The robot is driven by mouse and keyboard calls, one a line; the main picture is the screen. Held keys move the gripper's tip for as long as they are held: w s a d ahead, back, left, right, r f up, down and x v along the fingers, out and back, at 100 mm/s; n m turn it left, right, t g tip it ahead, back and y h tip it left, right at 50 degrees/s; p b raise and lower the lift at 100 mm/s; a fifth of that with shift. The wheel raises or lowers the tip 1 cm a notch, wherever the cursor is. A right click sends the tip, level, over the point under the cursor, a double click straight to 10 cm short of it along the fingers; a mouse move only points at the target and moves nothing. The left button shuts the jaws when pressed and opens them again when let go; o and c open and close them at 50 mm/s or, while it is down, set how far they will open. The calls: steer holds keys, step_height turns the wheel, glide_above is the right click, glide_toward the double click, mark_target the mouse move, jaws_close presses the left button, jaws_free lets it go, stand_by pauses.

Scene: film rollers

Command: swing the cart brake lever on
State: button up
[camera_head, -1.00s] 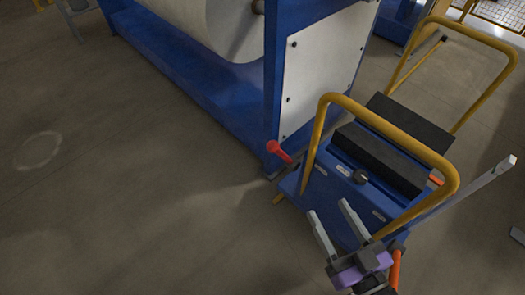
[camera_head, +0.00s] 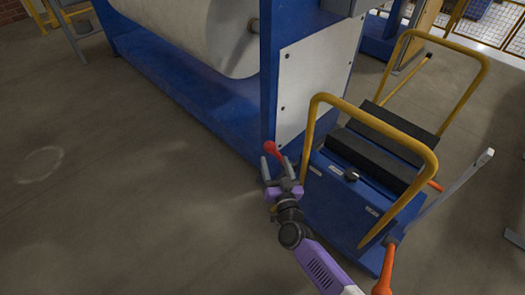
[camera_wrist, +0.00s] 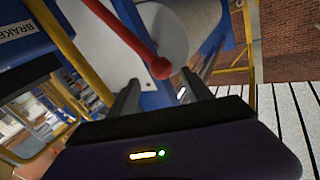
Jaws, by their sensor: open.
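The blue cart (camera_head: 335,200) stands at the right, with yellow tube handles and a BRAKE label (camera_wrist: 15,30) in the wrist view. A red lever with a round knob (camera_head: 270,147) stands out at its left side. The lever (camera_wrist: 128,38) also shows in the wrist view, running down from the top to its ball. My gripper (camera_head: 277,163) is open beside the lever. In the wrist view my gripper (camera_wrist: 160,80) has its fingers on either side of the knob; I cannot tell whether they touch it.
A blue machine frame with a white roll (camera_head: 185,35) stands close behind my gripper. A yellow cart handle (camera_head: 375,115) rises to the right. An orange-gripped lever (camera_head: 386,262) is at the cart's near right. The floor at left is clear.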

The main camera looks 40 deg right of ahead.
mark_target(270, 148)
steer(key=b+x, duration=0.2)
steer(key=x, duration=0.5)
steer(key=shift+w, duration=0.35)
jaws_close()
